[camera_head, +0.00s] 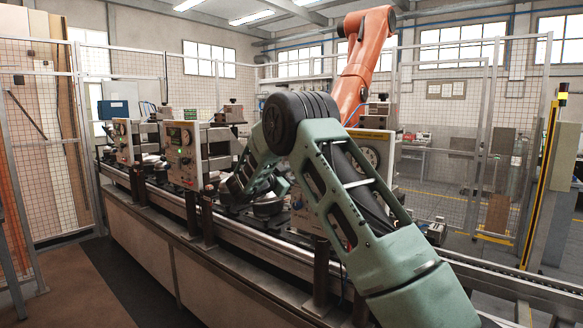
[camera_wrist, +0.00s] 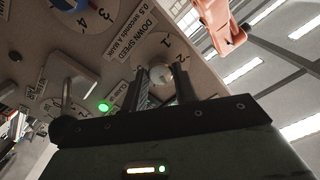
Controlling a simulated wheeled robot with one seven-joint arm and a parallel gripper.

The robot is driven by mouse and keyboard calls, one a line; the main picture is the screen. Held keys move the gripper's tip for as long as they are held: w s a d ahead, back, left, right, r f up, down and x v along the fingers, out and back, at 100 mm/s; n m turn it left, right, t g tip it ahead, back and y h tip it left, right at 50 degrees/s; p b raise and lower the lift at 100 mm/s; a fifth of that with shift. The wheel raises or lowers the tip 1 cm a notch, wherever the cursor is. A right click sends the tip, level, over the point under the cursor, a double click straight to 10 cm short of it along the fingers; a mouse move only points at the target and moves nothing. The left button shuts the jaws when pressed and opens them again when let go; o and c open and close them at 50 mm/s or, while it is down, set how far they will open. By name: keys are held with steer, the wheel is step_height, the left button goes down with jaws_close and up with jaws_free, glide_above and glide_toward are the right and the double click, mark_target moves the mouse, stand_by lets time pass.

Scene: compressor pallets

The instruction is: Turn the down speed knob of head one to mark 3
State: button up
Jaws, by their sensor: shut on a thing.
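In the wrist view, the down speed knob (camera_wrist: 160,73) is a small round pale knob on a beige panel (camera_wrist: 205,62). The label "DOWN SPEED" (camera_wrist: 150,45) and part of a numbered dial lie beside it. My gripper (camera_wrist: 162,82) has a dark finger on each side of the knob and is shut on it. The fingers hide part of the knob and dial, so I cannot tell which mark it points to. In the head view, my arm hides the gripper and the knob.
In the head view, control boxes (camera_head: 183,155) stand along the conveyor (camera_head: 250,236). An orange robot arm (camera_head: 366,62) rises behind, with mesh fencing around.

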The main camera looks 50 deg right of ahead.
steer(key=shift+n+p, duration=0.95)
steer(key=shift+n, duration=0.35)
steer(key=shift+f+n, duration=0.15)
steer(key=shift+n, duration=0.15)
steer(key=o, duration=1)
steer(key=shift+a, duration=0.1)
steer(key=shift+c, duration=0.2)
steer(key=s+a+b, duration=0.1)
steer(key=a+b, duration=0.4)
steer(key=a, duration=1.2)
steer(key=shift+s+a, duration=0.15)
steer(key=shift+s, duration=0.05)
